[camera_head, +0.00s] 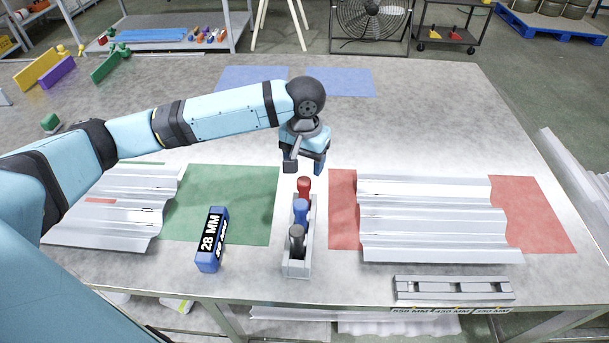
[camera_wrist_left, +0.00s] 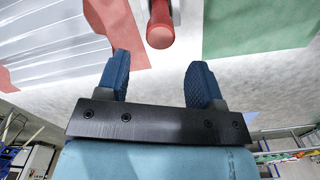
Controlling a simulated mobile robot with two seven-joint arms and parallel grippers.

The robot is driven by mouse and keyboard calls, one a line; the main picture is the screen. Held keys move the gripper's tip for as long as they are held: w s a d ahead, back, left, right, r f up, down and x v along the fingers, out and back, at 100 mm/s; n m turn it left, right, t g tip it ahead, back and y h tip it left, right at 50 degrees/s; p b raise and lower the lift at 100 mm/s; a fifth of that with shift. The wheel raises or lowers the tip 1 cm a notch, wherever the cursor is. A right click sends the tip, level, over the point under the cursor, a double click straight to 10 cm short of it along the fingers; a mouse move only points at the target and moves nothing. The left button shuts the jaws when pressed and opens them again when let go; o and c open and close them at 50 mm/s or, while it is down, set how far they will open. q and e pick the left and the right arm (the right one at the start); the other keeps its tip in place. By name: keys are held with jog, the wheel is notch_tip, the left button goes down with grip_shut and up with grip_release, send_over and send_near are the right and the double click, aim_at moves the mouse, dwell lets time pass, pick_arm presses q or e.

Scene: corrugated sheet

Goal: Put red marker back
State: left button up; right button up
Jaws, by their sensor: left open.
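The red marker (camera_head: 304,187) stands upright in the far slot of a narrow grey holder (camera_head: 297,270). A blue marker (camera_head: 301,210) and a black marker (camera_head: 296,241) stand in the same holder, nearer to me. My left gripper (camera_head: 304,168) is open and empty, just beyond and above the red marker. In the left wrist view, the red marker's rounded end (camera_wrist_left: 160,36) shows ahead of the gap between my open left fingertips (camera_wrist_left: 158,72), apart from them. My right gripper is not in view.
Corrugated sheets lie on a green mat (camera_head: 240,200) at left and a red mat (camera_head: 343,215) at right. A blue 28 MM block (camera_head: 211,240) stands left of the holder. A grey slotted bar (camera_head: 453,289) lies at the front right. The table's far part is mostly clear.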

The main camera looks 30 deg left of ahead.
pick_arm(q)
jog(key=shift+r, duration=1.95)
jog(key=shift+f, duration=0.1)
